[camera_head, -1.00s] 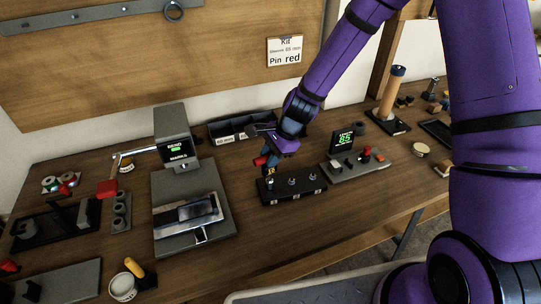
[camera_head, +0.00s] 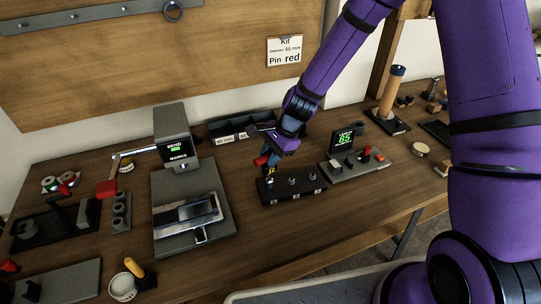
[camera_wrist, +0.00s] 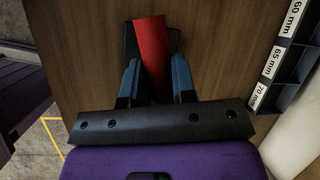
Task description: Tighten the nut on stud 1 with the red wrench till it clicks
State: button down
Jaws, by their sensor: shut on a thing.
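My gripper (camera_head: 272,153) is over the left end of the black stud block (camera_head: 293,195). It is shut on the red wrench (camera_head: 261,160), whose red handle (camera_wrist: 151,48) shows between the two blue fingers (camera_wrist: 156,70) in the wrist view. Below the gripper, a small yellow part (camera_head: 271,170) shows at the leftmost stud. The wrench's working end and the nut there are too small and covered to tell how they fit. The middle stud (camera_head: 291,181) and the right stud (camera_head: 312,177) stand uncovered on the block.
A grey bending machine (camera_head: 176,140) stands to the left. A dark labelled bin (camera_head: 232,130) is behind the gripper. Bare wood lies in front of the block.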

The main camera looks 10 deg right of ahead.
jog(key=shift+r, duration=2.45)
